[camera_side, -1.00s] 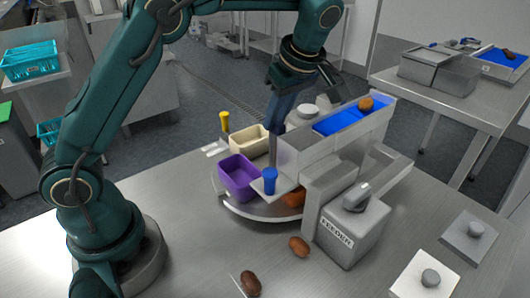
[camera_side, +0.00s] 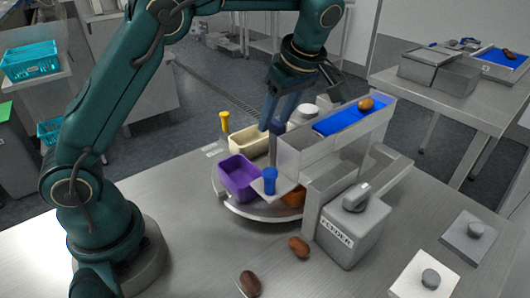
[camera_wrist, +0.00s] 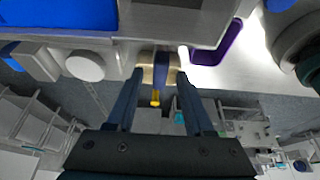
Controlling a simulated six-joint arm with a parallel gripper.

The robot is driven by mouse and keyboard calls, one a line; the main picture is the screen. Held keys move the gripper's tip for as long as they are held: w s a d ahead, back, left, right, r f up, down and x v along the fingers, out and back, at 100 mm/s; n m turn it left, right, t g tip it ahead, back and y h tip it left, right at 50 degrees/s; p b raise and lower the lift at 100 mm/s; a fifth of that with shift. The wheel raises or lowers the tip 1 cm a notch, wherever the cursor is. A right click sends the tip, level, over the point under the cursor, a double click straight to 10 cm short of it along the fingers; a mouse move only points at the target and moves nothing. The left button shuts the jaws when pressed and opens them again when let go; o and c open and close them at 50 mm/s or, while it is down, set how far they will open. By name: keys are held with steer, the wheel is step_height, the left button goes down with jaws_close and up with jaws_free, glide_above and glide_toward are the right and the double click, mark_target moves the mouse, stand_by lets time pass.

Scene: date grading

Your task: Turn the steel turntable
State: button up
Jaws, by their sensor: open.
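The steel turntable (camera_side: 240,209) is a round disc on the bench, partly hidden under the feeder. It carries a purple bin (camera_side: 238,180), a cream bin (camera_side: 247,143) and an orange bin (camera_side: 293,199), the last mostly covered. A slim grey post (camera_side: 273,147) stands beside the bins. My gripper (camera_side: 274,128) points down at the top of the post, its fingers apart. In the wrist view, the open fingers (camera_wrist: 160,76) stand on either side of a narrow blue-grey upright, with the cream bin behind. I cannot tell whether either finger touches it.
The grey feeder (camera_side: 350,236) with its blue chute (camera_side: 340,121) stands close on the right. A blue peg (camera_side: 269,180) and a yellow peg (camera_side: 225,121) rise near the bins. Two dates (camera_side: 299,247) (camera_side: 250,284) lie on the front bench. The bench's left front is clear.

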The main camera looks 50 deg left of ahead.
steer(key=shift+v, duration=2.55)
